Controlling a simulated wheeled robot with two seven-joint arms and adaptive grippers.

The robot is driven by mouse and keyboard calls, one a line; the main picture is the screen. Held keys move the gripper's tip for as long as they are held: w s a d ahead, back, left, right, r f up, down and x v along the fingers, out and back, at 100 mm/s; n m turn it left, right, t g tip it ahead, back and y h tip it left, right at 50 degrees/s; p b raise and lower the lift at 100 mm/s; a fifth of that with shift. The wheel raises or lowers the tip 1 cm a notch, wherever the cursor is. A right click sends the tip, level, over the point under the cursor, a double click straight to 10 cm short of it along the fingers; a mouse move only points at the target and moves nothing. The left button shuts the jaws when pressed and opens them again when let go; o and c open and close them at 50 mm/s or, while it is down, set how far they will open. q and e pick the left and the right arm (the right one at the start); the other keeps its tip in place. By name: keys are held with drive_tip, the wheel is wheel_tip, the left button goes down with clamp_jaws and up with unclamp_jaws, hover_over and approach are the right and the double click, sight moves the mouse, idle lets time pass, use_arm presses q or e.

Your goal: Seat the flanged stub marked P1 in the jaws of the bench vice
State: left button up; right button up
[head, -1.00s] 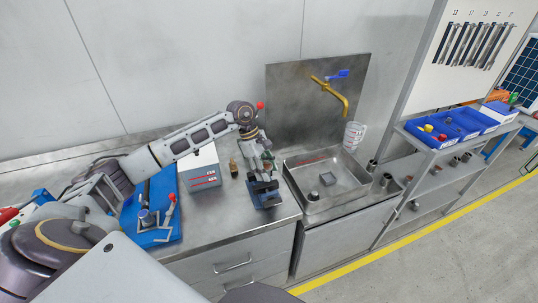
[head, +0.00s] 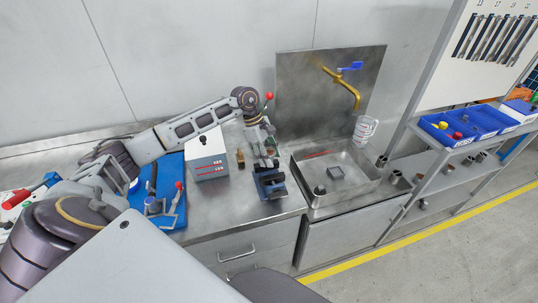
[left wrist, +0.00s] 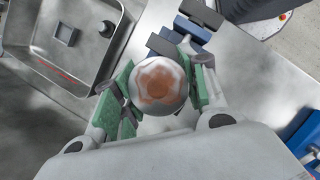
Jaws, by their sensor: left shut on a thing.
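My left gripper (head: 266,157) hangs just above and behind the blue bench vice (head: 270,186). In the left wrist view, its green-padded fingers (left wrist: 160,92) are shut on a round grey part with a rust-orange middle, the flanged stub (left wrist: 158,84). No P1 mark can be read on it. The vice also shows in the left wrist view (left wrist: 192,30), with dark jaw blocks beyond the stub. The stub overlaps the near side of the vice in that view; I cannot tell whether they touch. My right gripper is not in view.
A sink (head: 330,199) with a dark round part and a small square block lies right of the vice. A white box (head: 206,160), a small brown item (head: 240,158) and a blue tray (head: 172,172) are to the left. A shelf with blue bins (head: 470,128) stands farther right.

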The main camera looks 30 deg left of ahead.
use_arm(q)
drive_tip(key=shift+f+b, duration=0.35)
drive_tip(key=shift+f, duration=0.95)
drive_tip(key=shift+f+b, duration=0.7)
drive_tip(key=shift+f, duration=0.15)
drive_tip(key=shift+s, duration=0.1)
